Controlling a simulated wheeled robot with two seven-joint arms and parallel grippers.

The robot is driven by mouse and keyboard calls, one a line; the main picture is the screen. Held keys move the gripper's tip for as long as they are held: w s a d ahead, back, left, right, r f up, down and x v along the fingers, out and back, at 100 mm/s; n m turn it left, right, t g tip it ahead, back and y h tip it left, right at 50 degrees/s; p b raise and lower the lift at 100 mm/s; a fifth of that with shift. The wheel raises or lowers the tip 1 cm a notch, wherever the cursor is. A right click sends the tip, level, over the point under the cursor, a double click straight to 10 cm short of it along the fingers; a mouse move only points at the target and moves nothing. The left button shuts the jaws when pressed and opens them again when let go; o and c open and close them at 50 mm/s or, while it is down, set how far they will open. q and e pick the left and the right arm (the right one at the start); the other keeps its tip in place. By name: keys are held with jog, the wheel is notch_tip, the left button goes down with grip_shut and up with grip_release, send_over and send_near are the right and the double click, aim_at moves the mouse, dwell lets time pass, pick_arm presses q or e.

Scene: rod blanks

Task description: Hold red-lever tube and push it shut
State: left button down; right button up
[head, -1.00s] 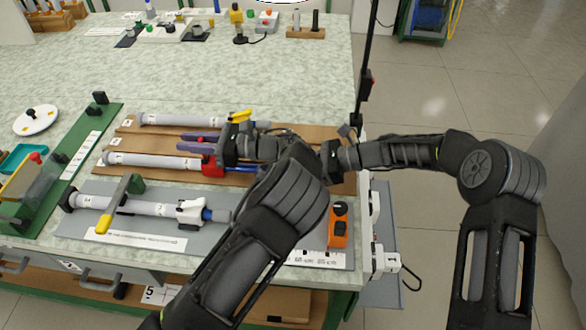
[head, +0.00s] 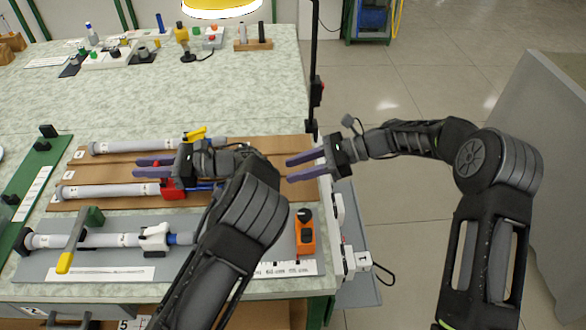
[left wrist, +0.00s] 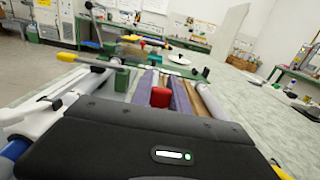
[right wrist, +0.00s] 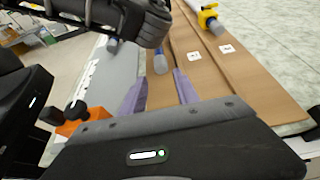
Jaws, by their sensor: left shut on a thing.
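The red-lever tube (head: 105,191), a light grey tube with a red lever clamp (head: 172,190), lies on a brown board in the head view. Its blue rod (head: 202,187) shows right of the clamp, partly hidden by my left arm. My left gripper (head: 148,167) is shut on the red clamp; red shows between its purple fingers in the left wrist view (left wrist: 160,97). My right gripper (head: 303,167) is open and empty, to the right of the tube. In the right wrist view the blue rod end (right wrist: 160,63) lies ahead of its spread fingers, apart from them.
A yellow-lever tube (head: 125,147) lies behind, and a white-lever tube (head: 105,240) lies in front on a grey board with a yellow-handled green clamp (head: 78,235). An orange device (head: 305,235) stands near the table's right edge. The table behind the boards is mostly clear.

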jog(key=shift+c, duration=0.5)
jog(key=shift+h, duration=0.7)
jog(key=d, duration=0.2)
jog(key=d+r, duration=0.1)
jog(key=d, duration=0.1)
jog(key=d+r, duration=0.1)
jog(key=d, duration=0.2)
jog(key=shift+s, duration=0.25)
jog(key=c, duration=0.6)
jog(key=shift+a, duration=0.1)
grip_shut()
jog(key=shift+a+f, duration=0.1)
jog(key=x, duration=1)
jog(key=a, duration=0.2)
jog(key=shift+a, duration=0.35)
jog(key=shift+w+a, duration=0.1)
jog(key=shift+a, duration=0.45)
